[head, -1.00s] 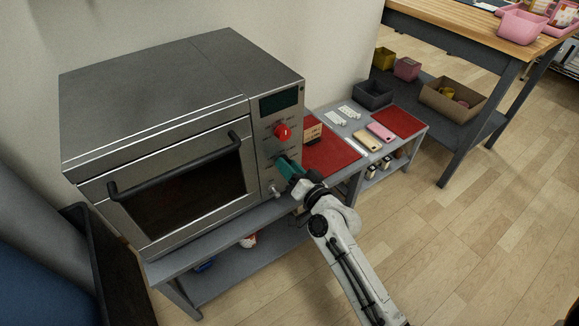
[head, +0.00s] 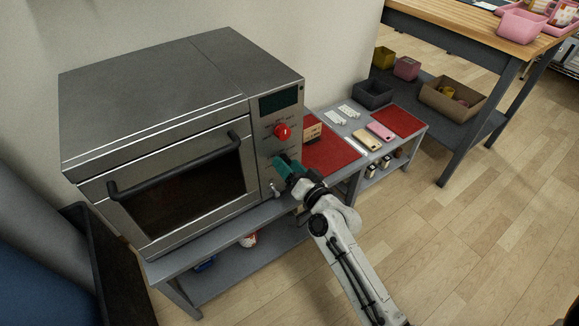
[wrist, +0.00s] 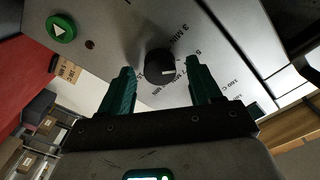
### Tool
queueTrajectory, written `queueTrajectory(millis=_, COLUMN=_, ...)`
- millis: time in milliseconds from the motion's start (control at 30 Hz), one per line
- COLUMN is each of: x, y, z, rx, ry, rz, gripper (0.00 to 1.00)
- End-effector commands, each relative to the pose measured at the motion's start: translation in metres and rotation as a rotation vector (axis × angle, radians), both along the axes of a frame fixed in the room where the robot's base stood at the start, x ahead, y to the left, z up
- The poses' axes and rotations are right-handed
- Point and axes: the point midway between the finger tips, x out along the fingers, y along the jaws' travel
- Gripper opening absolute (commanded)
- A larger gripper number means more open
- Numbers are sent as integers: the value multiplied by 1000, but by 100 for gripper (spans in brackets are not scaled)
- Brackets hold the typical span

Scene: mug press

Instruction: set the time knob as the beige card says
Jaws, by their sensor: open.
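The black time knob (wrist: 157,66) is on the oven's front panel in the wrist view, its white mark pointing right, toward the label beside the right finger. That label is partly covered; "3 MIN" reads above it. My gripper (wrist: 160,76) is open, one teal finger on each side of the knob; I cannot tell whether they touch it. In the head view my gripper (head: 283,165) is at the panel and hides this knob. The beige card (head: 312,132) stands beside the oven, and its small print (wrist: 67,70) seems to include "MIN", the number unclear.
A red knob (head: 282,131) sits above my gripper on the steel oven (head: 170,120), and a small lever (head: 274,190) below. A green button (wrist: 61,28) shows in the wrist view. A red mat (head: 330,155) and two phones lie right of the oven.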

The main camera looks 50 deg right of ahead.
Motion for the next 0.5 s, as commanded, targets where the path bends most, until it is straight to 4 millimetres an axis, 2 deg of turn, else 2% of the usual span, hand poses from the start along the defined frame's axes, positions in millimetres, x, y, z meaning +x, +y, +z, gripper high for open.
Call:
queueTrajectory(millis=167, x=-15, y=5, z=-2, rx=2, ry=2, rz=0, gripper=63)
queueTrajectory(millis=500, x=-74, y=22, z=-2, rx=1, ry=3, rz=3, gripper=63)
